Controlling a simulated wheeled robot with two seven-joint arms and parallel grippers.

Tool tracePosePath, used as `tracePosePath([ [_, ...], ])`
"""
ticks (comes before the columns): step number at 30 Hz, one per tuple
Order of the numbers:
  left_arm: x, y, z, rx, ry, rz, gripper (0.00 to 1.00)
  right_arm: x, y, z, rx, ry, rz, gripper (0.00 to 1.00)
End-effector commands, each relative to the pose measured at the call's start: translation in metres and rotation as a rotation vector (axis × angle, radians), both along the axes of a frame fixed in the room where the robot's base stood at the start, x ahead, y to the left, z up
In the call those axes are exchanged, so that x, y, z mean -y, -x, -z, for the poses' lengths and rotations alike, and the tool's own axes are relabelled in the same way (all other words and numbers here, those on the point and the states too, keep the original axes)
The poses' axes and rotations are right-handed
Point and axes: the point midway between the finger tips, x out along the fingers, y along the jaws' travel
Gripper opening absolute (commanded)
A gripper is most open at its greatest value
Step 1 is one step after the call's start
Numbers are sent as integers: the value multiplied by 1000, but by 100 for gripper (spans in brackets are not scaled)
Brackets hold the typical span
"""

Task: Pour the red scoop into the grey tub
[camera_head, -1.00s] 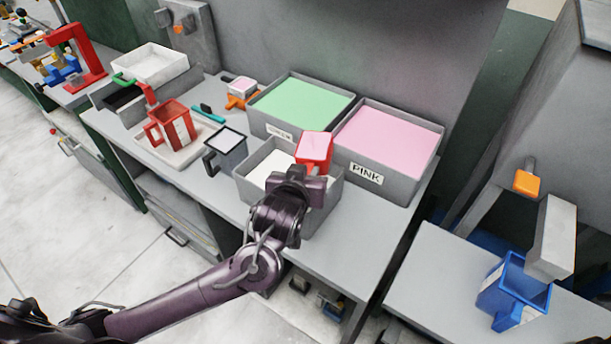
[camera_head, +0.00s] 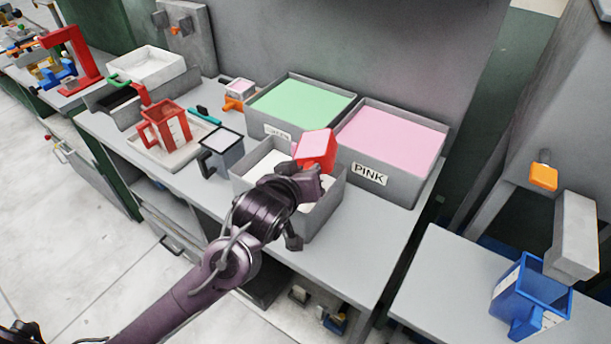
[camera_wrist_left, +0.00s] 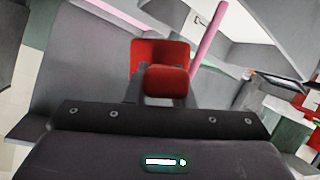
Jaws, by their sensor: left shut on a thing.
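The red scoop (camera_head: 316,147) is in my left gripper (camera_head: 306,180), tilted, above the open grey tub (camera_head: 322,207) at the bench front. It also shows in the left wrist view (camera_wrist_left: 160,60), with the gripper fingers shut on its red handle (camera_wrist_left: 167,84). A thin pink streak (camera_wrist_left: 208,40) runs from beside the scoop towards a white surface in that view. The tub has white contents, partly hidden by my arm and the scoop. The scoop's inside is hard to see.
Bins of green (camera_head: 301,104) and pink (camera_head: 390,140) stand behind the tub. A grey handled jug (camera_head: 222,150) and a red jug (camera_head: 166,128) stand to the left. A blue jug (camera_head: 530,295) is on the right bench. Bare bench lies right of the tub.

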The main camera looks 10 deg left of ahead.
Motion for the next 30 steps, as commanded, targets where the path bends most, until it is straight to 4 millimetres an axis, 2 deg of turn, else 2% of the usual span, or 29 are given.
tracePosePath([
  [8, -5, 1, -4, 3, 290, -2, 0, 0, 0, -8, 0, 0, 1, 36],
  [15, -9, 1, 3, 9, 556, 1, 0, -1, 0, 8, 0, -1, 1, 36],
  [29, -15, 1, 6, 14, 802, 0, 0, -3, 0, 36, 0, -4, 2, 36],
  [30, -16, 1, 2, 11, 836, -3, 0, -3, 1, 25, -1, -4, 2, 36],
])
